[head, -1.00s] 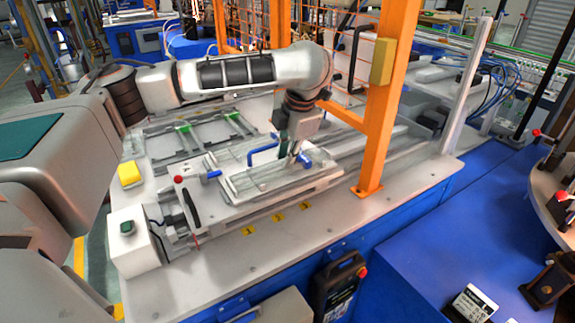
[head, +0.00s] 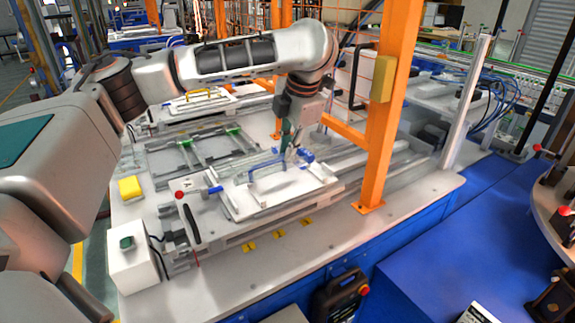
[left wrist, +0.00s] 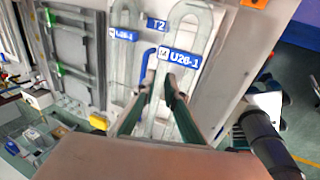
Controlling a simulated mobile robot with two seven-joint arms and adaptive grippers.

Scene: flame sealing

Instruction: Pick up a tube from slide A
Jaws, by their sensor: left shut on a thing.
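My left gripper (head: 290,153) is over the white slide tray (head: 240,211). In the left wrist view its two green fingers (left wrist: 156,86) are closed around one leg of a clear U-shaped tube (left wrist: 203,28) with a blue "U26-1" label (left wrist: 178,57). A second clear tube (left wrist: 124,17), with a smaller-looking label, lies to the left. A blue handle (head: 265,165) stands on the tray; it also shows beside the fingers in the left wrist view (left wrist: 148,58). Whether the held tube is clear of the tray cannot be told for sure. My right gripper is not in view.
An orange post (head: 381,130) stands close to the right of my left gripper. A grey frame with green clips (head: 205,152) lies behind the tray. A yellow box (head: 130,187) and a white button box (head: 132,256) are at the left. The table's front strip is clear.

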